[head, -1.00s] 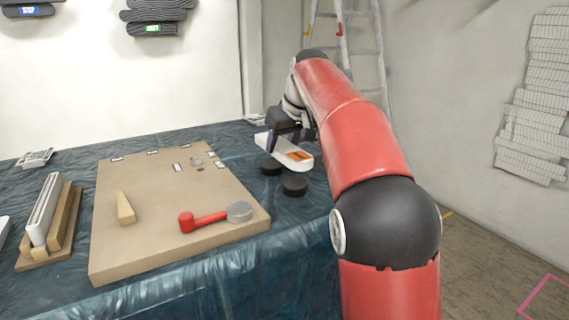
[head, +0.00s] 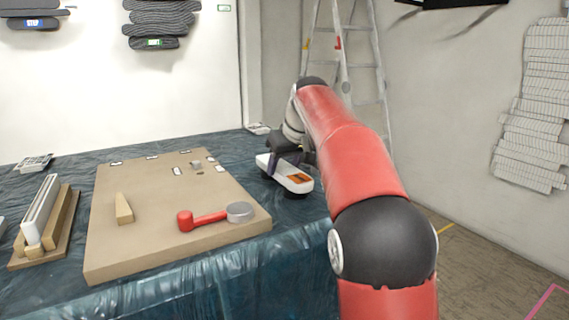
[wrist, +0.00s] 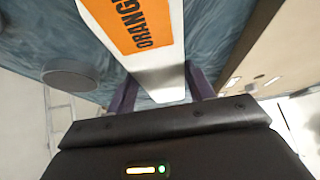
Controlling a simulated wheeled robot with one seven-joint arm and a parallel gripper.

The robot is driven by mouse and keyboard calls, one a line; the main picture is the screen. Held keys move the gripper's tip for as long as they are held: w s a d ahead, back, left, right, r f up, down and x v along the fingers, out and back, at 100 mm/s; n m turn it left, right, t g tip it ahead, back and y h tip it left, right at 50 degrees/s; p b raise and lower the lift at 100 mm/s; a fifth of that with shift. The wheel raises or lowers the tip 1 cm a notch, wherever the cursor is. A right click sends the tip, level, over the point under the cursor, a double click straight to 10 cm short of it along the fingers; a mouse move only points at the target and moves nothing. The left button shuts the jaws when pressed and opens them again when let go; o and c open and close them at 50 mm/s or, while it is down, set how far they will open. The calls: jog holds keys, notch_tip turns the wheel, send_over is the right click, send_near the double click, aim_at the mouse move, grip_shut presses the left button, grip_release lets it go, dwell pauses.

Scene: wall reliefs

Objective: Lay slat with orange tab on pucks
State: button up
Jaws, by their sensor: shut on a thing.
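The white slat (head: 292,184) with its orange tab (head: 299,178) is in my gripper (head: 287,161), at the far right of the blue-covered table. The wrist view shows the slat (wrist: 160,78) between two purple fingers, with the lettered orange tab (wrist: 145,25) facing up. A dark puck (head: 297,194) shows just under the slat's near end; the slat hides most of it. In the wrist view a dark round puck (wrist: 70,73) lies left of the slat. I cannot tell whether the slat touches the pucks.
A wooden rack (head: 55,230) with white slats stands at the left. A stepladder (head: 345,70) is behind the arm.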

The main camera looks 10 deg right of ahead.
jog(key=o, duration=1)
jog(key=shift+o, duration=0.2)
jog(key=shift+r, duration=0.15)
jog(key=shift+r, duration=0.3)
jog(key=p+v, duration=0.3)
jog(key=v, duration=0.9)
jog(key=shift+r, duration=0.25)
